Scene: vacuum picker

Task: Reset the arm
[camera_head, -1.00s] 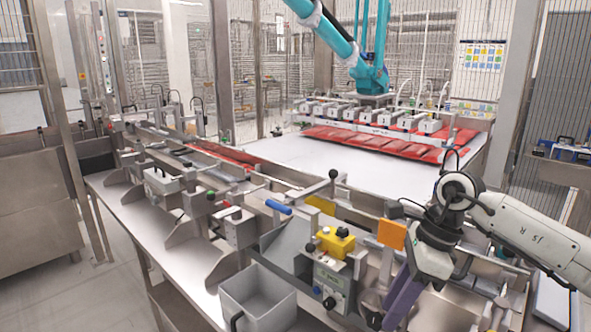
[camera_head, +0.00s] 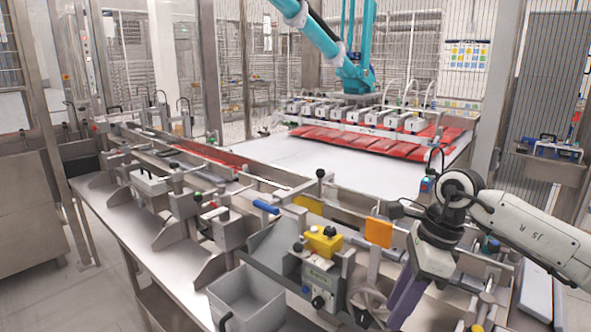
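My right arm comes in from the right edge, and my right gripper (camera_head: 405,300) hangs at its end, pointing down over the front right of the machine. Its purple fingers show from the side, so I cannot tell whether they are open or shut. No held object shows. An orange plate (camera_head: 378,232) stands just left of the gripper. The yellow box (camera_head: 323,241) on the control unit is further left, apart from the gripper. My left gripper and arm are not in view.
A grey open bin (camera_head: 246,302) sits at the front below the control unit (camera_head: 318,279). A handwheel (camera_head: 366,300) stands close left of my gripper. Red packs (camera_head: 390,146) lie under the teal picker arm (camera_head: 352,75) at the back. The white belt (camera_head: 330,178) is mostly bare.

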